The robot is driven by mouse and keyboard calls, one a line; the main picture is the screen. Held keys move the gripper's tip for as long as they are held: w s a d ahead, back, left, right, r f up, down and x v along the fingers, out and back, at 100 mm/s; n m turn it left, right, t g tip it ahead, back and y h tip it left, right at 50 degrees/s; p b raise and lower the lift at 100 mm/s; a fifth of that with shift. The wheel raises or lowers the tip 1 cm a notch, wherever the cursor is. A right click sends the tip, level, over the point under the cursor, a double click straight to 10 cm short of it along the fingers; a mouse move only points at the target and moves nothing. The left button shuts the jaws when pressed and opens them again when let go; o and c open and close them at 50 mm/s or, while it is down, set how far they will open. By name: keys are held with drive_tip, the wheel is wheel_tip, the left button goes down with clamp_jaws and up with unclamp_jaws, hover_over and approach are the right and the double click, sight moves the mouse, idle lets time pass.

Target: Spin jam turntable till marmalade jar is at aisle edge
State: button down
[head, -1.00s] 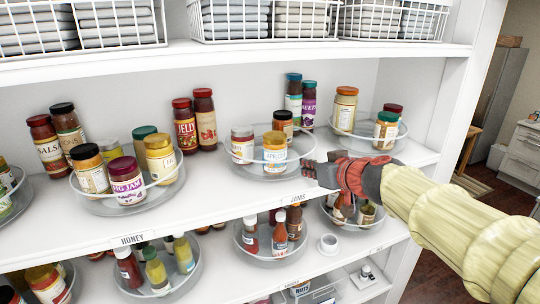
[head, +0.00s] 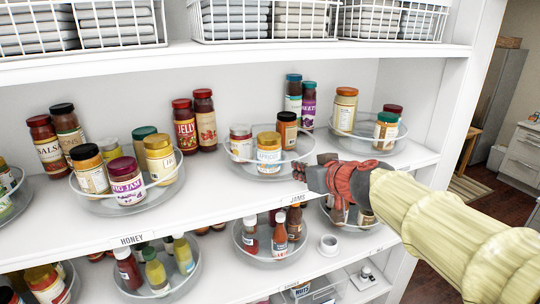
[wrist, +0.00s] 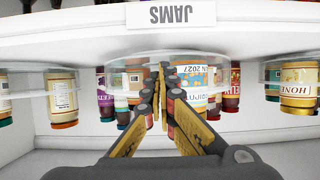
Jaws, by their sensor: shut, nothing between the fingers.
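The jam turntable (head: 246,170), a clear round tray, sits on the middle shelf behind the JAMS label (head: 297,199). It holds an apricot jar (head: 268,151) with an orange-yellow lid near the front, a red-lidded jar (head: 241,146) at left and a dark-lidded orange jar (head: 287,131) at back right. No label reads as marmalade; I cannot tell which jar it is. My gripper (head: 299,173) is shut and empty at the turntable's front right rim. In the wrist view, upside down, my fingertips (wrist: 161,74) are beside the apricot jar (wrist: 195,76); contact is unclear.
The honey turntable (head: 107,207) stands at left, another turntable (head: 372,150) at right. Tall jars (head: 204,120) stand behind. Wire baskets (head: 266,36) fill the shelf above.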

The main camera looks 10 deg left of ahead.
sight(277, 170)
drive_tip(key=shift+a+r, duration=0.1)
idle(0.3)
drive_tip(key=shift+s+a, duration=0.75)
drive_tip(key=shift+a, duration=0.1)
drive_tip(key=shift+s+a+p, duration=0.15)
drive_tip(key=shift+s+a, duration=0.05)
drive_tip(key=shift+a, duration=0.35)
drive_tip(key=shift+s+a+p, duration=0.15)
drive_tip(key=shift+a, duration=0.45)
